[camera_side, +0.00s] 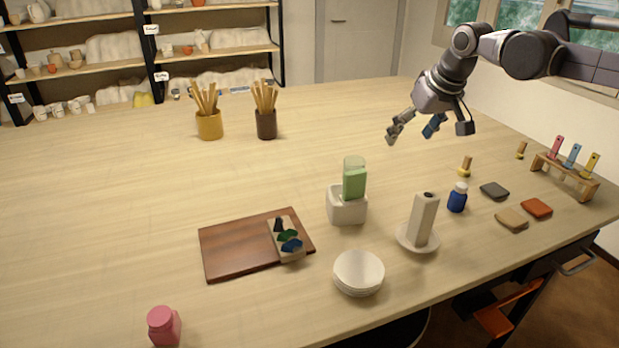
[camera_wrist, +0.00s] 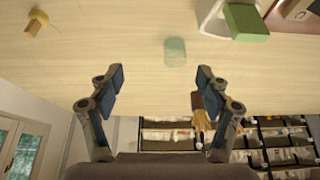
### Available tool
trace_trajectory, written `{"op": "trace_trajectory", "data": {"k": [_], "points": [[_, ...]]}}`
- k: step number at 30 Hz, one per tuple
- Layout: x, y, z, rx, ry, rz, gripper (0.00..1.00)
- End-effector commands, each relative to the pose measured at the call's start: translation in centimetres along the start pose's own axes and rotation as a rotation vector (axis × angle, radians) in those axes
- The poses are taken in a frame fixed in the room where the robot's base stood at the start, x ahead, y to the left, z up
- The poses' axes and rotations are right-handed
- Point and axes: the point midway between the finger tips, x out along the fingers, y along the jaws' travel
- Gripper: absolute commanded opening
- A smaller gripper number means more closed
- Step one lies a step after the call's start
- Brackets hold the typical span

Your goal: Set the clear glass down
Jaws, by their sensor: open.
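The clear glass (camera_side: 354,161) has a pale green tint. In the side view its upper part shows behind a green block (camera_side: 355,184) that stands in a white holder (camera_side: 347,207); its lower part is hidden. In the wrist view the glass (camera_wrist: 175,52) stands on the bare tabletop, apart from the holder (camera_wrist: 212,20). My gripper (camera_side: 410,137) is above the table, to the right of the glass in the side view. Its two fingers (camera_wrist: 160,82) are spread wide with nothing between them, and the glass lies beyond their tips.
A brown board (camera_side: 225,250) with a small palette lies at the front left. A plate stack (camera_side: 359,273), a white roll on a dish (camera_side: 422,222) and a blue bottle (camera_side: 457,198) stand at the front. Brush pots (camera_side: 209,126) stand far back. The left-middle table is clear.

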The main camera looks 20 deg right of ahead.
Motion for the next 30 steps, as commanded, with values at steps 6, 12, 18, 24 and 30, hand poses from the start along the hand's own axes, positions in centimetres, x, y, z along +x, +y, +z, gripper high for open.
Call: {"op": "trace_trajectory", "data": {"k": [6, 12, 18, 24, 30], "points": [[-2.9, 2.1, 6.9, 0.001, 0.042, 0.0, 0.77], [-3.8, 3.5, 13.9, 0.001, 0.082, 0.001, 0.77], [-3.2, 4.6, 21.2, 0.001, 0.119, 0.004, 0.77], [-1.8, 5.1, 26.3, 0.0, 0.147, 0.008, 0.77], [-1.2, 5.3, 28.0, -0.001, 0.157, 0.009, 0.77]]}}
